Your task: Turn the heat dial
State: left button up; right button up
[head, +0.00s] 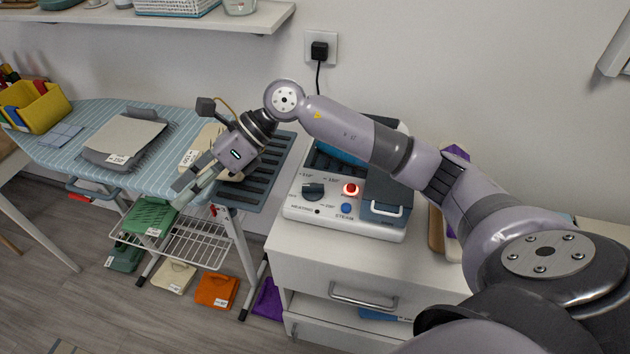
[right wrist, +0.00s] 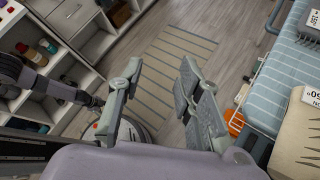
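The heat dial (head: 313,191) is a dark round knob on the white front panel of the steam station (head: 298,215), with temperature marks around it. Its exact setting is too small to read. A lit red button (head: 351,189) and a blue steam button (head: 346,208) sit to its right. My right gripper (head: 186,186) is over the ironing board's right end, left of the dial and apart from it. In the right wrist view its fingers (right wrist: 160,80) are spread, with nothing between them. A dark arm end at the left of that view may be my left gripper (right wrist: 95,102); its fingers cannot be made out.
The station stands on a white drawer cabinet (head: 320,262). A dark slotted rest (head: 262,182) lies between board and station. A wall shelf (head: 200,22) is above.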

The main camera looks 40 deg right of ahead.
jog(key=w+d+f+h, duration=0.2)
jog(key=d+h, duration=0.4)
jog(key=d, duration=0.5)
jog(key=g+h, duration=0.1)
jog(key=h, duration=0.5)
send_near(315, 185)
notch_tip(315, 185, down, 9)
jog(key=p, duration=0.2)
jog(key=shift+r+p, duration=0.15)
jog(key=shift+p, duration=0.25)
jog(key=shift+c, duration=0.6)
grip_shut()
